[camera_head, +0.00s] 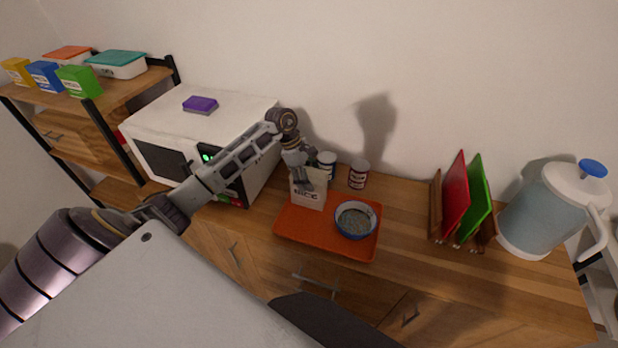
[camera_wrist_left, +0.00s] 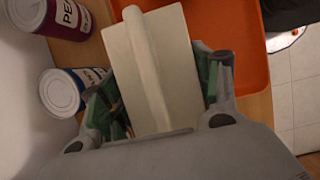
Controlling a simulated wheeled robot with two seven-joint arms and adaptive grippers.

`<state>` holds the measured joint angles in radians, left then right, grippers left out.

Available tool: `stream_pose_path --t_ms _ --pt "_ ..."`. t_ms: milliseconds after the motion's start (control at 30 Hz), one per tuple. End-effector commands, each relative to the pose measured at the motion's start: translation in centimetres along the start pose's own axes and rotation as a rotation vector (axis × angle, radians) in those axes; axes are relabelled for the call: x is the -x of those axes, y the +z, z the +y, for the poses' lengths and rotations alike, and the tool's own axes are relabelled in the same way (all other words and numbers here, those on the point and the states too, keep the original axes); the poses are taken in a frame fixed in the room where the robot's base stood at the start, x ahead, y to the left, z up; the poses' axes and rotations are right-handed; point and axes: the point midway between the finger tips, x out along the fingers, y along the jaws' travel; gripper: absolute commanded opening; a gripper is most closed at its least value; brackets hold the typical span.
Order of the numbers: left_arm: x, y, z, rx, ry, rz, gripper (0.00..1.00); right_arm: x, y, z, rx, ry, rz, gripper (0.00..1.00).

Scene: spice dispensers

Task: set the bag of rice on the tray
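The bag of rice (camera_head: 308,190) is a pale upright packet lettered RICE. In the head view it stands at the back left part of the orange tray (camera_head: 290,230); I cannot tell whether its base touches the tray. My left gripper (camera_head: 302,176) is at the top of the bag from above. In the left wrist view the bag (camera_wrist_left: 160,60) lies between the two green-padded fingers of the left gripper (camera_wrist_left: 160,95), which look closed against its sides. The orange tray (camera_wrist_left: 237,35) shows beyond it. My right gripper is not in view.
A blue-rimmed bowl (camera_head: 355,221) with grainy contents sits on the tray's right side. Two cans, one blue and white (camera_head: 327,163) and one red and white (camera_head: 359,175), stand behind the tray. A microwave (camera_head: 190,140) is left; cutting boards (camera_head: 468,200) and a pitcher (camera_head: 545,212) are right.

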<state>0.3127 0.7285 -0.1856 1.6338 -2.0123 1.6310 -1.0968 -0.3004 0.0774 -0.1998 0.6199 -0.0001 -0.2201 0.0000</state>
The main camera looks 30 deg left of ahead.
Motion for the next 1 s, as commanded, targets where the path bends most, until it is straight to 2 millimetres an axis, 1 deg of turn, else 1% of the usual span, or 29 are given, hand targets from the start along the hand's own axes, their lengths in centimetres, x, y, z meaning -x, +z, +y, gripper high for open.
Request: stream_pose_path --t_ms 33,133,700,867,1000 --pt "0.0 0.0 0.0 0.0 0.0 0.0 0.71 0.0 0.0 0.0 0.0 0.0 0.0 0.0" --pt "0.0 0.0 0.0 0.0 0.0 0.0 0.84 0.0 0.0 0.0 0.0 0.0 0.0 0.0" --pt "0.3 0.2 0.0 0.0 -0.001 -0.001 0.84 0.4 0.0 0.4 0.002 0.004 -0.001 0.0" --pt "1.4 0.1 0.1 -0.001 0.001 0.001 0.84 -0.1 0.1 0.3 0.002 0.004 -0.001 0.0" --pt "2.8 0.0 0.0 -0.002 0.001 0.001 0.84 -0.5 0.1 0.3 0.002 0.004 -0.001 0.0"
